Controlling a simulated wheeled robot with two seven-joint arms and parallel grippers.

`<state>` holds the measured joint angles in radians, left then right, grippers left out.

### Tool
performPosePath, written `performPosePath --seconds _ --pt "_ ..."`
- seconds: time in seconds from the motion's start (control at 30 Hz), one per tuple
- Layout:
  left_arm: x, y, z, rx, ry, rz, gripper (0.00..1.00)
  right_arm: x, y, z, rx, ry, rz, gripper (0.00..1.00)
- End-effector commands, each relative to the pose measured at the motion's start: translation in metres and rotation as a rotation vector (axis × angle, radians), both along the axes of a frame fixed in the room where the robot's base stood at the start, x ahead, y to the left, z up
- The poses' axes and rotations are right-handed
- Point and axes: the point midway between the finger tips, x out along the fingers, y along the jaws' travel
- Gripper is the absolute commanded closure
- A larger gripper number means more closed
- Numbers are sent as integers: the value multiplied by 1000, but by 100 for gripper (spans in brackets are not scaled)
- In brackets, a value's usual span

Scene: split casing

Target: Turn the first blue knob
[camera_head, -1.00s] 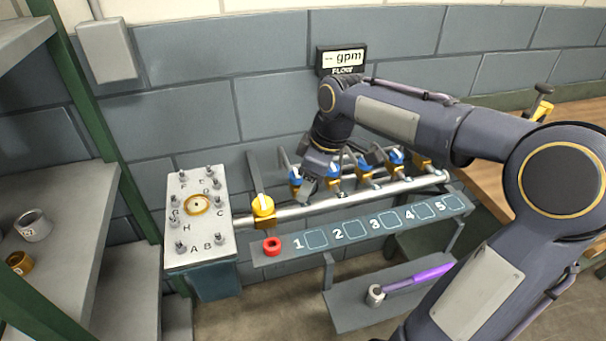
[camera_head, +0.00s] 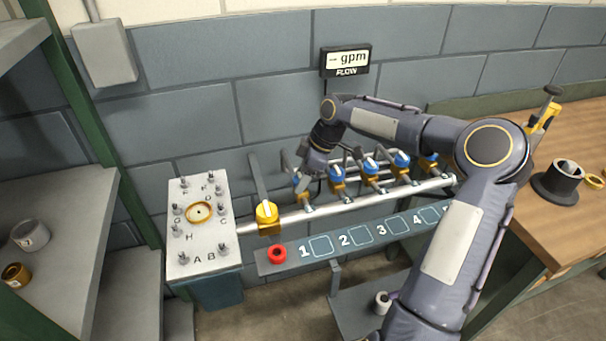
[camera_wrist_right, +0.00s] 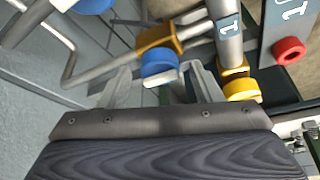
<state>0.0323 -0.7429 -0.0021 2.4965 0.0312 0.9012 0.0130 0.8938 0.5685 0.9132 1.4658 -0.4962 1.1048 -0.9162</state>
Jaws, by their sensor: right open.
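The first blue knob (camera_head: 298,181) is on the leftmost of the blue-knobbed valves along the silver pipe, just right of the yellow knob (camera_head: 266,211). My right gripper (camera_head: 309,172) is at this knob and partly covers the valve. In the right wrist view my right gripper (camera_wrist_right: 160,74) is open, with one finger on each side of a blue knob (camera_wrist_right: 160,62) on a brass valve body. I cannot tell whether either finger touches it. The yellow knob (camera_wrist_right: 243,88) shows to the right there. My left gripper is not in view.
More blue knobs (camera_head: 371,166) follow to the right along the pipe. A numbered shelf (camera_head: 330,247) with a red ring (camera_head: 277,253) runs below. A lettered box (camera_head: 203,244) stands left. The flow display (camera_head: 345,61) hangs above. A wooden bench (camera_head: 560,215) is at right.

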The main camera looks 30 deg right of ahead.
Motion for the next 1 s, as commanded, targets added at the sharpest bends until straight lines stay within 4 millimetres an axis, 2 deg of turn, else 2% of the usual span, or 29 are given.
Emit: performPosePath --seconds 0.27,0.6,1.0 --pt "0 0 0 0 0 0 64 0 0 -1 0 0 -1 43" --pt "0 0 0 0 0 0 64 0 0 -1 0 0 -1 86" --pt "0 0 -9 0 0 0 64 0 1 -2 -4 -4 -89 86"
